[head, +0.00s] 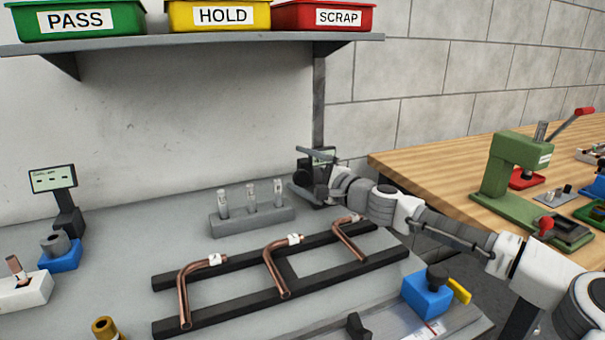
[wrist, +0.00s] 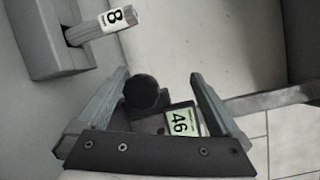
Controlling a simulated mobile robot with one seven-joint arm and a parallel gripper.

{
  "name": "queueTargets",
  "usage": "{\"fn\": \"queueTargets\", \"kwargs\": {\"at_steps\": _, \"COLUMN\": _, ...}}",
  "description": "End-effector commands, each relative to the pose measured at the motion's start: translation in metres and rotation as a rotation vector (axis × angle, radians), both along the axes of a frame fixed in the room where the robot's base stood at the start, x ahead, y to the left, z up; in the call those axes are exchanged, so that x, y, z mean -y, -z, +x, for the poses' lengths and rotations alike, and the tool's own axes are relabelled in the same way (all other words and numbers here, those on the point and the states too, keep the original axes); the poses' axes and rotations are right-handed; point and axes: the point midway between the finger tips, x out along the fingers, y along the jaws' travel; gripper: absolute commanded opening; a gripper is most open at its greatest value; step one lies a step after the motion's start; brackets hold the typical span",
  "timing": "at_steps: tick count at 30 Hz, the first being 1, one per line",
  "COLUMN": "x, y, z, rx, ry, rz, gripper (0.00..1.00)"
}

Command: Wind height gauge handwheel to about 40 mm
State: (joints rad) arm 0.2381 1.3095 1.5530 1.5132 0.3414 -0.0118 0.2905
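The height gauge stands at the back right of the grey bench, mostly hidden by my gripper (head: 318,165) in the head view. In the wrist view its green-lit display (wrist: 181,122) reads 46, turned sideways. Its round black handwheel (wrist: 143,93) lies between the two fingers of my gripper (wrist: 159,76), closer to the left finger. The fingers are spread wide, with a clear gap on the right of the wheel. I cannot tell whether the left finger touches it.
A grey block (head: 228,226) with three upright pins stands left of my gripper; one pin marked 8 (wrist: 115,19) shows close in the wrist view. A black rack (head: 335,270) with three bent copper tubes lies in front. A shelf (head: 200,45) with bins hangs above.

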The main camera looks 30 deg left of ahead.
Motion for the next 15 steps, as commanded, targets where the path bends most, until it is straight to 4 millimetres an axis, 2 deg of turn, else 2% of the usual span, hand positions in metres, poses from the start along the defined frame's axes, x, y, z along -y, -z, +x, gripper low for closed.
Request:
{"fn": "queueTargets", "kwargs": {"at_steps": 1, "x": 0.018, "y": -0.029, "z": 0.008, "rx": 0.019, "ry": 0.020, "rz": 0.019, "gripper": 0.79}}
{"fn": "queueTargets", "kwargs": {"at_steps": 3, "x": 0.036, "y": -0.040, "z": 0.013, "rx": 0.022, "ry": 0.026, "rz": 0.021, "gripper": 0.79}}
{"fn": "queueTargets", "kwargs": {"at_steps": 9, "x": 0.076, "y": -0.063, "z": 0.018, "rx": 0.018, "ry": 0.023, "rz": 0.018, "gripper": 0.79}}
{"fn": "queueTargets", "kwargs": {"at_steps": 15, "x": 0.105, "y": -0.078, "z": 0.022, "rx": 0.016, "ry": 0.018, "rz": 0.017, "gripper": 0.79}}
